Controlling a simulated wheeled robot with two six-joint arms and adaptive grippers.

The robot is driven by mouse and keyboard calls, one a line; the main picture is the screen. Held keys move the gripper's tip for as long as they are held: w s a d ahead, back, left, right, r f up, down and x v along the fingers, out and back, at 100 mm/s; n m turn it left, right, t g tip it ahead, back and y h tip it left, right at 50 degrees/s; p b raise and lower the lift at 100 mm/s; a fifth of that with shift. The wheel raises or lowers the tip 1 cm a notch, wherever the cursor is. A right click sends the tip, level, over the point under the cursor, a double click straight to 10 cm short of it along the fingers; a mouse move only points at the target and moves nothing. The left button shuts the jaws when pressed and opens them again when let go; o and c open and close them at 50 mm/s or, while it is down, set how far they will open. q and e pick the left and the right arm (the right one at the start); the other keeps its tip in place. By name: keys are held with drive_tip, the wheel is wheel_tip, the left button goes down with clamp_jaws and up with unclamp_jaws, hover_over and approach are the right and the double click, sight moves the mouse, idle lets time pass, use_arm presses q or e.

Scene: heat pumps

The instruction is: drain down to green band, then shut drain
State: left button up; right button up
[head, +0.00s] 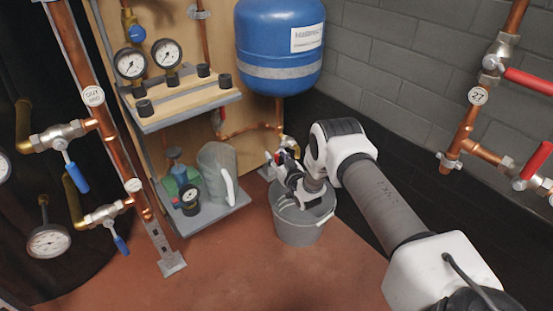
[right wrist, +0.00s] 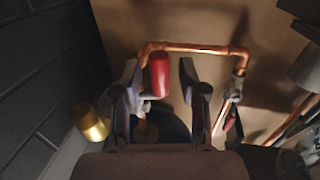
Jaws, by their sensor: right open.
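My right gripper (head: 284,170) is in the head view above the grey bucket (head: 300,232), low beneath the blue vessel (head: 280,45). In the right wrist view its open fingers (right wrist: 158,68) stand on either side of a red handle (right wrist: 159,75), with a gap showing at each side. Copper pipe (right wrist: 195,48) runs behind the handle. The drain's body is mostly hidden by the gripper. Two round dial gauges, a left one (head: 131,62) and a right one (head: 167,54), sit on the upper shelf. Their green bands and needles are too small to read. My left gripper is not in view.
A lower shelf (head: 222,212) holds a grey jug (head: 214,172) and a small gauge (head: 190,199). Pipes with blue levers (head: 76,177) stand at the left, and red-handled valves (head: 528,80) at the right. The red floor (head: 260,280) in front is clear.

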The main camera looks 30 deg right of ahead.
clamp_jaws()
drive_tip(key=shift+s+r+p, duration=0.1)
drive_tip(key=shift+r+p, duration=0.1)
drive_tip(key=shift+p, duration=0.3)
drive_tip(key=shift+s+d+r+n+g+p, duration=0.1)
drive_tip(key=shift+s+r+n+g+p, duration=0.35)
drive_tip(key=shift+g+p, duration=2.1)
drive_tip(key=shift+s+a+r+n+g+p, duration=0.1)
drive_tip(key=shift+s+r+n+g+p, duration=0.35)
drive_tip(key=shift+g+p, duration=2.1)
drive_tip(key=shift+s+d+r+n+g+p, duration=0.15)
drive_tip(key=shift+s+g+p, duration=0.55)
drive_tip(key=shift+g+p, duration=1.85)
drive_tip(key=shift+t, duration=0.25)
